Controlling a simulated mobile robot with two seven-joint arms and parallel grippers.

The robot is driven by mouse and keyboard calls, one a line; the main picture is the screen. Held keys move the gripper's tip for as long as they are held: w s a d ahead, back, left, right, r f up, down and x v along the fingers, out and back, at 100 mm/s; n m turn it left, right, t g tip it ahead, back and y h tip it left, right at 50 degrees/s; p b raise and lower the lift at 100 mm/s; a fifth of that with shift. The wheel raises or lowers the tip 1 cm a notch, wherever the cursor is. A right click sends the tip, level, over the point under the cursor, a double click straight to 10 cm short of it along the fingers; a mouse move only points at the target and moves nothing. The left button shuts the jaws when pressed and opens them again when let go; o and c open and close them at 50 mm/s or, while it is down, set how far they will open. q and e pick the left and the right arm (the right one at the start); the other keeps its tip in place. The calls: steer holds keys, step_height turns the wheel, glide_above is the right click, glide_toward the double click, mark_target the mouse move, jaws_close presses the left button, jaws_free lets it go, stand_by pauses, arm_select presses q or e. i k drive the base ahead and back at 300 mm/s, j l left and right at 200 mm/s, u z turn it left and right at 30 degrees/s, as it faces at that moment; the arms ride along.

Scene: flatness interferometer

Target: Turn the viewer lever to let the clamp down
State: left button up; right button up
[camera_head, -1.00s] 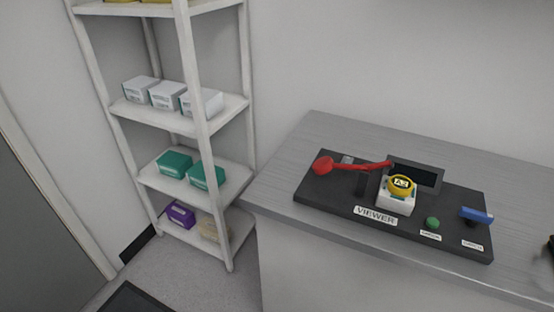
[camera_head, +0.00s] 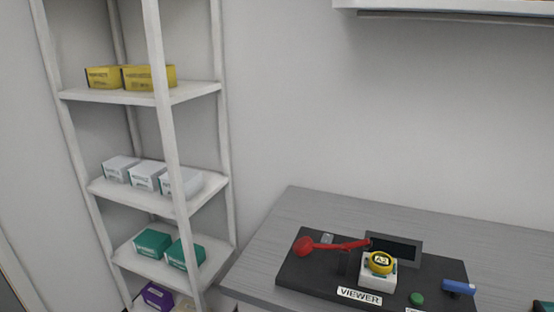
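The viewer is a black base plate (camera_head: 306,276) on the grey bench, with a white "VIEWER" label (camera_head: 359,296) at its front. A red lever (camera_head: 341,245) with a round red knob (camera_head: 303,245) at its left end lies across it. The lever's right end reaches towards a yellow piece marked A3 (camera_head: 381,262), which sits on a white block (camera_head: 378,278). A dark screen (camera_head: 395,248) stands behind. A green button (camera_head: 417,299) and a blue handle (camera_head: 458,287) are at the right. Neither gripper is in view.
A white shelf rack (camera_head: 160,110) stands left of the bench, holding yellow (camera_head: 148,78), white (camera_head: 146,175) and green boxes (camera_head: 153,243). The bench top (camera_head: 270,245) is clear left of and behind the viewer. A wall shelf (camera_head: 450,14) hangs at upper right.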

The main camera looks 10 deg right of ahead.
mark_target(456, 289)
steer(key=z, duration=0.4)
steer(key=l+z, duration=0.1)
steer(key=z, duration=0.3)
steer(key=i+z, duration=0.1)
steer(key=z, duration=0.25)
steer(key=l+z, duration=0.1)
steer(key=z, duration=0.3)
steer(key=l+u, duration=0.15)
steer(key=l, duration=0.25)
